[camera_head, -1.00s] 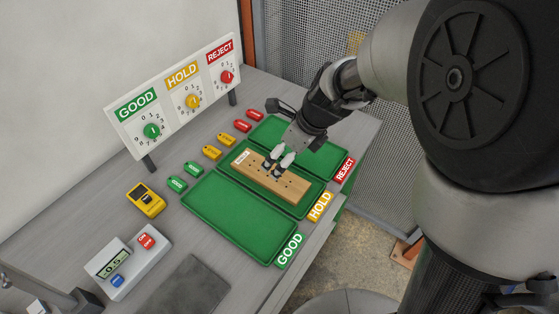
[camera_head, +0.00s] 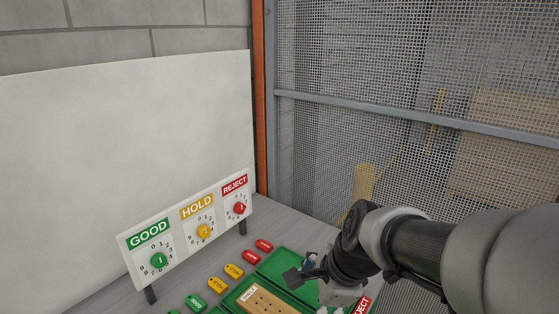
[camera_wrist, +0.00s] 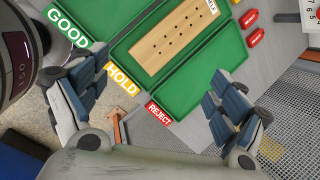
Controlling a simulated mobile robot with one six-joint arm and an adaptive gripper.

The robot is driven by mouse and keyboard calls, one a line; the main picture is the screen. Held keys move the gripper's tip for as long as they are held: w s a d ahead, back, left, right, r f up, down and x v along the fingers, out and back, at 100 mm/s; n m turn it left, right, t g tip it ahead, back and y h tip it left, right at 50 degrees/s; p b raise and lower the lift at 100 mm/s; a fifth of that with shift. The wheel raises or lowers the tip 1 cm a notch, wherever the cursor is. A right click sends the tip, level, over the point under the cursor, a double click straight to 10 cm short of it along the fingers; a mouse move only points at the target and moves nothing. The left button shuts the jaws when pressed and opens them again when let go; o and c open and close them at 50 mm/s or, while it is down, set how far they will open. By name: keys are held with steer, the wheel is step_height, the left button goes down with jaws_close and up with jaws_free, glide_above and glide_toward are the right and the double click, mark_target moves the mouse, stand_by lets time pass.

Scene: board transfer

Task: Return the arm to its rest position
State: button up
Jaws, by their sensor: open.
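My gripper (camera_wrist: 150,88) is open and empty, its two fingers wide apart in the wrist view. The wooden board (camera_wrist: 172,42), with rows of dark holes and a white label, lies flat in the middle green tray (camera_wrist: 122,48) beside the HOLD tag. The board is ahead of my fingers, apart from them. In the head view, the gripper (camera_head: 335,292) is at the bottom edge, to the right of the board (camera_head: 262,303); its fingertips are partly cut off. The board is also cut off by that edge.
The dial panel (camera_head: 190,232) stands at the back of the grey table (camera_head: 285,222). Red, yellow and green tags lie beside the trays. The REJECT tray (camera_wrist: 205,80) looks empty. A mesh fence (camera_head: 400,60) stands behind the arm, with an orange post (camera_head: 260,140) at its left.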

steer(key=s+d+r+n+h, duration=0.1)
steer(key=s+d+r+n, duration=0.1)
steer(key=s+n, duration=0.6)
steer(key=s+d+r+n+t+h, duration=0.1)
steer(key=s+d+r+n+h, duration=0.1)
steer(key=s+d+n, duration=0.3)
steer(key=shift+s+d+r+n, duration=0.3)
steer(key=shift+s+n, duration=1.2)
steer(key=shift+n, duration=0.7)
